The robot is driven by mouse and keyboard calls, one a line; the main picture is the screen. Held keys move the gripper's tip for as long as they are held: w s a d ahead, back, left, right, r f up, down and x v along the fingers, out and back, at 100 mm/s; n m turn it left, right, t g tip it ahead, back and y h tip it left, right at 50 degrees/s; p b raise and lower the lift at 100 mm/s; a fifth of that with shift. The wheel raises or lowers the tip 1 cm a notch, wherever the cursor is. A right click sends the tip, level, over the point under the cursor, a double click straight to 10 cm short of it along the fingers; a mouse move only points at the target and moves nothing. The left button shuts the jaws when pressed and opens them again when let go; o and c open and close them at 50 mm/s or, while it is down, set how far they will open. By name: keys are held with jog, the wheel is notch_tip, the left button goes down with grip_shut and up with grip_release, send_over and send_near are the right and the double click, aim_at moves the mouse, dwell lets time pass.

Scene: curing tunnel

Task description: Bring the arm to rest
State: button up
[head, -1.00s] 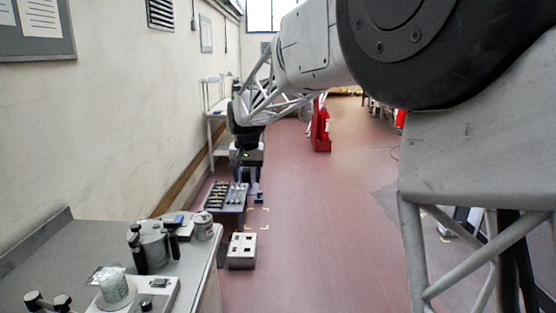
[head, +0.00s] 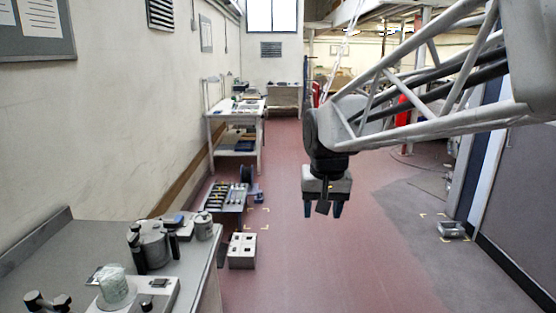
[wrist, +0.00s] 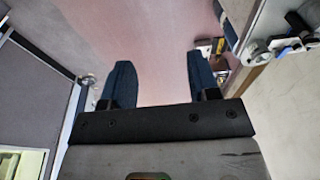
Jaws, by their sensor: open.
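My gripper (head: 323,208) hangs from my arm over the red floor, right of the middle in the head view, pointing down. Its two dark blue fingers are apart with nothing between them. In the wrist view the open fingers (wrist: 160,85) show against bare floor. My arm reaches in from the upper right of the head view.
A grey bench (head: 45,262) with lab devices is at the lower left. A tool-filled case (head: 226,197) and a pale box (head: 242,250) stand on the floor. A shelved table (head: 237,153) is farther back. A small grey device (head: 451,230) lies at right. The central floor is clear.

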jog(key=s+d+f, duration=0.2)
jog(key=s+d, duration=0.1)
jog(key=s, duration=0.4)
jog(key=s+d+f, duration=0.3)
jog(key=s, duration=0.5)
jog(key=s+d+f, duration=0.3)
jog(key=s, duration=0.5)
jog(key=shift+s+f+t, duration=0.2)
jog(key=shift+f+t, duration=0.05)
jog(key=shift+t, duration=0.15)
